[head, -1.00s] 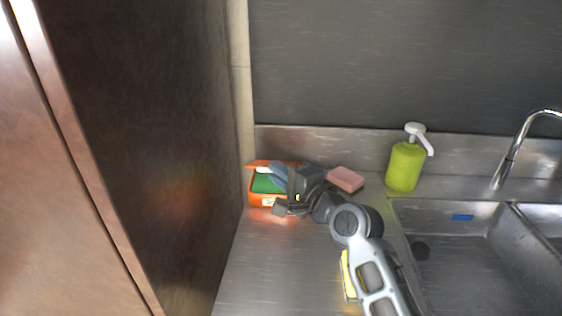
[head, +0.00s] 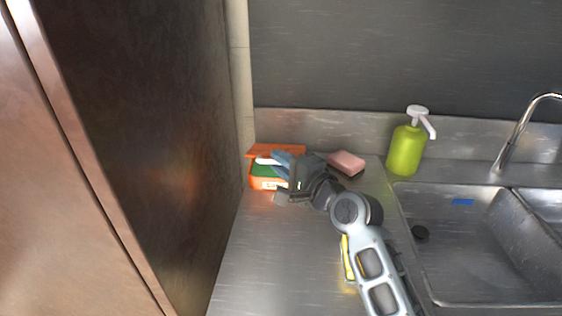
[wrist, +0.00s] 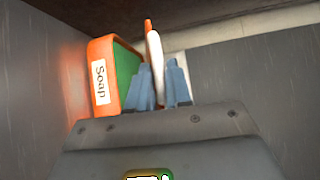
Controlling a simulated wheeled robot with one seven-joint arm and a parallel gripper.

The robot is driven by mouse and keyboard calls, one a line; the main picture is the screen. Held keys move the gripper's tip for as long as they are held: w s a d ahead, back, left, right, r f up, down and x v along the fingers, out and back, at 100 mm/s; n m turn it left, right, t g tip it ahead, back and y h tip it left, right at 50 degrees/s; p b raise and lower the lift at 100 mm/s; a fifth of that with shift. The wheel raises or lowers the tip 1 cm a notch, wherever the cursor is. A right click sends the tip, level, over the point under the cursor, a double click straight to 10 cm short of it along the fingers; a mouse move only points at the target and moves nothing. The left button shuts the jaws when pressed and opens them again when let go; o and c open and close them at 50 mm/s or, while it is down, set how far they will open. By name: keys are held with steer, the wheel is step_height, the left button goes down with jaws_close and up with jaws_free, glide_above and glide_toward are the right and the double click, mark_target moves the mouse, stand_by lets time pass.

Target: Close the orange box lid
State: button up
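The orange box (head: 256,183) stands at the back left of the counter, with a green inside and a white label. In the wrist view the box (wrist: 103,52) is at the left, its label reading "Soap". Its orange lid (head: 262,151) is raised along the back; its thin orange edge (wrist: 148,25) shows in the wrist view. A white piece (wrist: 155,55) lies below that edge, in line with the gap between my fingers. My gripper (wrist: 160,80) is at the box's open side, blue-grey fingers slightly apart. Whether they grip the white piece or lid is unclear.
A pink sponge (head: 346,163) lies right of my gripper. A green soap bottle (head: 405,150) with a white pump stands beside the sink (head: 470,235). A dark cabinet side (head: 150,150) bounds the left. The counter (head: 270,265) in front of the box is clear.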

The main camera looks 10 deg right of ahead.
steer(key=shift+d+f, duration=0.1)
steer(key=shift+f, duration=0.05)
steer(key=v, duration=0.7)
steer(key=shift+s+b, duration=0.35)
steer(key=shift+b, duration=0.1)
steer(key=shift+d, duration=0.1)
steer(key=shift+c, duration=0.3)
